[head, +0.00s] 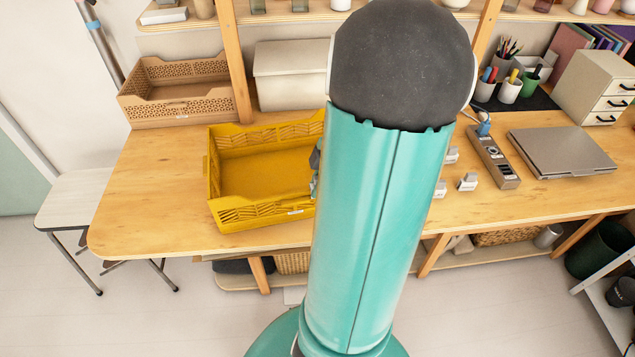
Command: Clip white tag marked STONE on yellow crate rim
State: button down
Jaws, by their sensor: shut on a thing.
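The yellow crate (262,223) stands open and empty on the left half of the wooden table. A small white label shows on its front rim (295,212); its lettering is too small to read. A grey edge of my gripper (315,163) shows at the crate's right side, just left of my teal arm. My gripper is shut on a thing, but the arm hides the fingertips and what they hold. Small white tags stand on the table right of the arm: one at the back (452,155), one further right (468,182) and one beside the arm (440,188). Their markings are unreadable.
A tan crate (180,112) and a pale box (290,100) stand behind. A grey power strip (494,160), a closed laptop (562,153), pen cups (509,90) and a drawer unit (598,85) are at right. The table left of the yellow crate is clear.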

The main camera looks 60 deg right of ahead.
jog(key=shift+f, duration=0.5)
dwell(1.1)
jog(key=c, duration=1.3)
grip_release()
jog(key=v, duration=1.4)
jog(key=shift+d+f, duration=0.1)
jog(key=shift+w, duration=0.15)
